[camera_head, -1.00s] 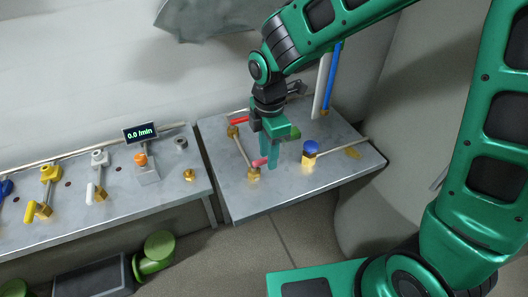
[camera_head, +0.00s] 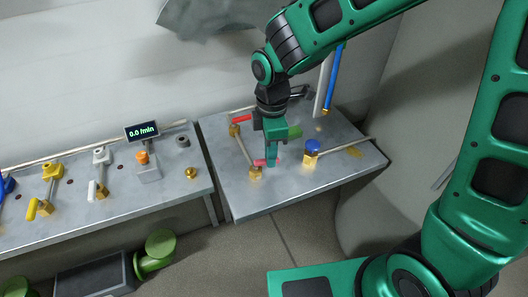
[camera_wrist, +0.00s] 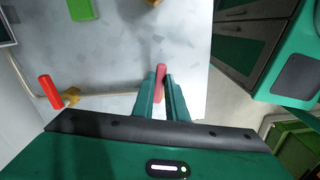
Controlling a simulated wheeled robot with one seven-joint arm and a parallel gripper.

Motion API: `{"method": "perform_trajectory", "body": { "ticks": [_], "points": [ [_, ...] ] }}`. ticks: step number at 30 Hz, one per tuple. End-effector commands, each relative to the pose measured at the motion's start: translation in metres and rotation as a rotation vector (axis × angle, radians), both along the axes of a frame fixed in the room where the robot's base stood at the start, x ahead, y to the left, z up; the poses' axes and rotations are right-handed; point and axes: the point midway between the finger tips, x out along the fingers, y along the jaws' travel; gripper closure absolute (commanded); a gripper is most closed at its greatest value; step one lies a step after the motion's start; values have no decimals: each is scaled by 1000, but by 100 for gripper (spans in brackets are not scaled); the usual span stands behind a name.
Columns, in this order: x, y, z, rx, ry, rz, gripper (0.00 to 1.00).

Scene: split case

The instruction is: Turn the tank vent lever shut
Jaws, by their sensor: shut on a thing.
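A pink-red lever handle (camera_head: 259,162) sticks out from a brass valve (camera_head: 255,173) near the front of the right-hand metal table. My gripper (camera_head: 271,163) points down at this handle. In the wrist view, my gripper (camera_wrist: 161,88) is shut on the red handle (camera_wrist: 160,70), whose end shows between the fingers. A second red lever (camera_head: 241,119) sits on a brass valve (camera_head: 234,131) at the table's back left, and it also shows in the wrist view (camera_wrist: 48,90). No readable label tells which lever is the tank vent. The gripped valve is hidden in the wrist view.
A blue knob (camera_head: 313,145) on a brass fitting and a green part (camera_head: 294,132) stand close to my gripper. White and blue upright pipes (camera_head: 333,80) rise behind. The left bench (camera_head: 120,205) carries several valves and a display reading 0.0 (camera_head: 142,132).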

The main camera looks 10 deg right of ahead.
Motion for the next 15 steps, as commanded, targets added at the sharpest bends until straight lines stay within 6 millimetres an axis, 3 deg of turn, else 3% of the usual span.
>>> {"method": "perform_trajectory", "body": {
  "ticks": [15],
  "points": [
    [-24,0,-2,-12,10,-491,100]
  ]
}}
